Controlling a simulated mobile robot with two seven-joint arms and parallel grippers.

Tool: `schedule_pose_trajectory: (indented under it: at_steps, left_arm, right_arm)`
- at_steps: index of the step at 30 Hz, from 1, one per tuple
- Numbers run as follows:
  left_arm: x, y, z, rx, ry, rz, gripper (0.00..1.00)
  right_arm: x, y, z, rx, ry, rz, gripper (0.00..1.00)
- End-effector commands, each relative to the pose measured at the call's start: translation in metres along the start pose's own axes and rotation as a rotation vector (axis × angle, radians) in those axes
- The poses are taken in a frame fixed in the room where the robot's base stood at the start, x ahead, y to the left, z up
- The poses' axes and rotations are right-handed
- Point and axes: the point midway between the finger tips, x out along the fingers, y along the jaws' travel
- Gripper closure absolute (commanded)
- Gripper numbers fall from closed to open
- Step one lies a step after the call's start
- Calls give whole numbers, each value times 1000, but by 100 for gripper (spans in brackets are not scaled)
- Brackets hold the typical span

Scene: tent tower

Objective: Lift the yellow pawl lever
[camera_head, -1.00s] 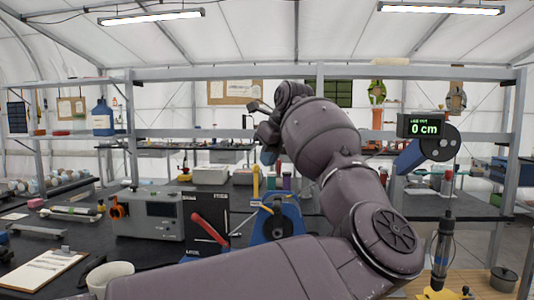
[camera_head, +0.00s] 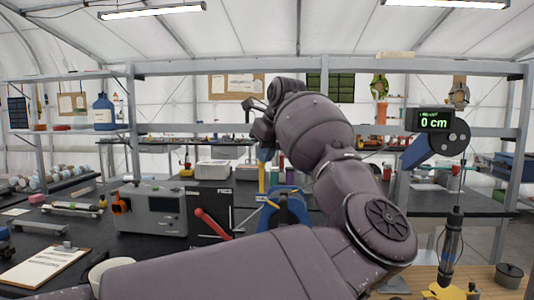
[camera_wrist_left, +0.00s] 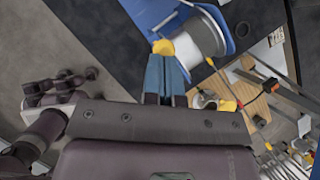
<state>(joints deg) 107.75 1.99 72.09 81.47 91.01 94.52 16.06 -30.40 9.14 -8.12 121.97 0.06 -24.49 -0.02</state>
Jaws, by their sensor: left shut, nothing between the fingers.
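The yellow pawl lever (camera_head: 262,179) stands upright at the left side of the blue winch (camera_head: 293,205), in the middle of the head view. My left gripper (camera_head: 265,155) is at the lever's top, its blue fingers partly hidden behind the wrist. In the left wrist view the left gripper's fingers (camera_wrist_left: 165,70) are shut with nothing between them. Their tips are right by a rounded yellow end (camera_wrist_left: 163,47), beside the winch's pale drum (camera_wrist_left: 203,38). I cannot tell whether they touch it. My right gripper is in neither view.
A display (camera_head: 433,120) reads 0 cm. A dark cylinder (camera_head: 452,248) hangs at the right. A red handle (camera_head: 212,224) stands left of the winch, near a grey instrument box (camera_head: 150,210). A clipboard (camera_head: 43,268) and a white mug (camera_head: 108,270) are at the front left.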

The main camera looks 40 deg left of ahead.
Motion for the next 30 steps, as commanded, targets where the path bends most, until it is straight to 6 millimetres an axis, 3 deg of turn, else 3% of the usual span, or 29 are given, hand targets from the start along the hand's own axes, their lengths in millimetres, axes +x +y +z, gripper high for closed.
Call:
schedule_pose_trajectory:
  at_steps: [19,30]
  left_arm:
    - [2,11,10,-44,80,-70,100]
    - [10,28,24,-73,134,-115,100]
  right_arm:
    - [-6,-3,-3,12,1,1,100]
    - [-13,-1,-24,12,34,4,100]
